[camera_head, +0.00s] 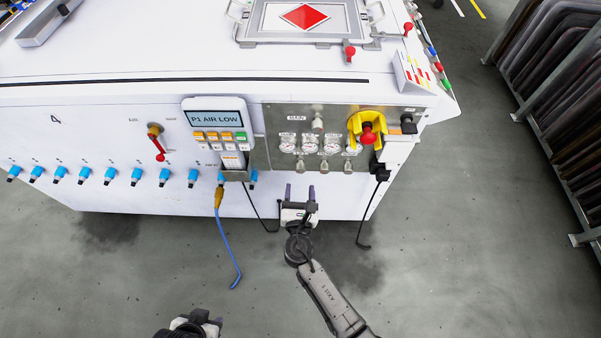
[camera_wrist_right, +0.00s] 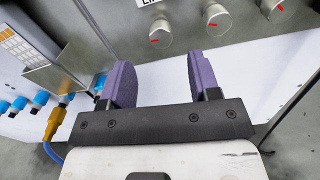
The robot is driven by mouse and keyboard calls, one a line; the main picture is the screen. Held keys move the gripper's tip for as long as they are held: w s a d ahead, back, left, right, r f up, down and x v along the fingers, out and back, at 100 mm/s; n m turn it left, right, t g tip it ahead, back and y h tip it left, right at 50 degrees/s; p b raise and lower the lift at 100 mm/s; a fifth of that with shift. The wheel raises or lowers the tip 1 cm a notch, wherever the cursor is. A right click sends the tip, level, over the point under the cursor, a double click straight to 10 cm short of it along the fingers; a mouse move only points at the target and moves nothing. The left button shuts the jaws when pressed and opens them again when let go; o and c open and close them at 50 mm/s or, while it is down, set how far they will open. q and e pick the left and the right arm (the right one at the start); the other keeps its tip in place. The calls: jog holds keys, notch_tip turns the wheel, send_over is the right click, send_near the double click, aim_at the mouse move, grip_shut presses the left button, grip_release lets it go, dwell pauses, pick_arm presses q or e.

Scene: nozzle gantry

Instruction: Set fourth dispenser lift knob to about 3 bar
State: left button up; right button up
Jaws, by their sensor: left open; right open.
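A steel panel (camera_head: 275,118) carries a row of small round pressure gauges (camera_head: 310,148) with silver knobs (camera_head: 323,166) below them. The gauge needles and labels are too small to read, and I cannot single out the fourth lift knob. In the right wrist view, silver knobs with red marks (camera_wrist_right: 215,18) show above the fingers, and the rightmost visible one (camera_wrist_right: 275,10) is partly cut off. My right gripper (camera_head: 300,192) is open and empty, below the knob row and apart from it. My left gripper (camera_head: 197,320) is open at the bottom edge, far from the panel.
A yellow-collared red emergency knob (camera_head: 367,132) sits right of the gauges. A pendant (camera_head: 216,118) reading "P1 AIR LOW" hangs left of them. Blue fittings (camera_head: 109,176) line the machine's left front, with a blue hose (camera_head: 228,249) hanging down. A rack (camera_head: 560,100) stands at right. Floor space is open in front.

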aim_at(301, 171)
jog(key=shift+w+d+b, duration=0.1)
jog(key=shift+w+b, duration=1.05)
jog(key=shift+w, duration=2.35)
jog(key=c, duration=0.9)
jog(key=m+b, duration=0.1)
jog(key=m, duration=0.2)
jog(key=shift+f, duration=0.15)
jog(key=shift+d+m+b, duration=0.1)
jog(key=shift+m+b, duration=0.35)
jog(key=shift+m, duration=0.75)
jog(key=o, duration=0.9)
jog(key=shift+s, duration=0.1)
